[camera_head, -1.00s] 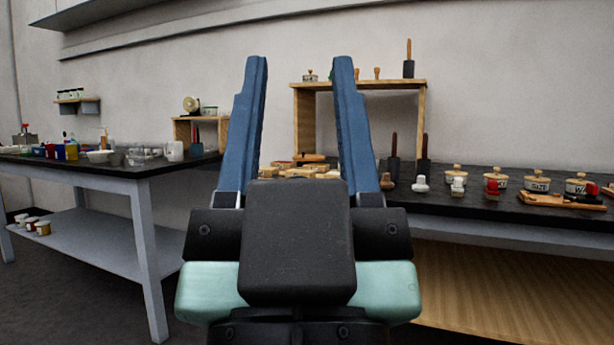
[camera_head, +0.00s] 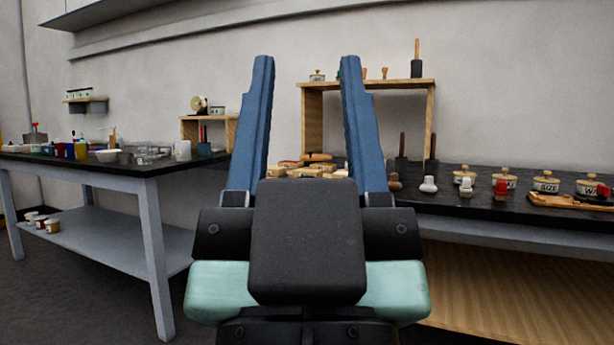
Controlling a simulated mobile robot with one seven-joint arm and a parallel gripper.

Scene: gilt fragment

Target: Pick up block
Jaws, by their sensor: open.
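My gripper (camera_head: 307,62) fills the middle of the view, its two blue fingers pointing up and spread apart with nothing between them. Beyond it, between the fingers, several light wooden pieces (camera_head: 305,172) lie on the dark bench top. They look block-like, but they are small and partly hidden by the gripper's black body, so I cannot tell which is the block. The gripper is well short of them and touches nothing.
A dark-topped bench (camera_head: 480,223) on the right holds lidded pots (camera_head: 545,182), stamp-like tools and a wooden shelf (camera_head: 432,130). A second table (camera_head: 150,235) at left holds jars and bowls. Open floor (camera_head: 90,300) shows beneath and before the left table.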

